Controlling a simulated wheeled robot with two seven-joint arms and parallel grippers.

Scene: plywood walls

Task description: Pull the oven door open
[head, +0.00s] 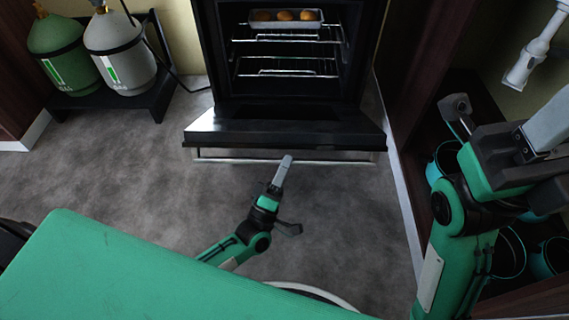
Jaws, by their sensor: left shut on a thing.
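The black oven (288,60) stands at the top middle of the head view, its inside exposed. Its bottom-hinged door (240,130) is lowered far out toward me, close to level. The metal handle bar (330,160) runs along the door's front edge. My left gripper (286,162) is shut on the handle near its middle, its arm coming from below. My right arm is folded at the right edge, away from the oven. The part at its end, likely the right gripper (548,120), is partly cut off, so its jaws cannot be judged.
A tray (286,24) with 3 brown rolls sits on an upper oven rack. Two gas cylinders (120,55) stand on a black stand (160,92) at left. An open cabinet with pots (507,255) and a white pipe (528,58) is at right. Grey floor (120,170) is clear.

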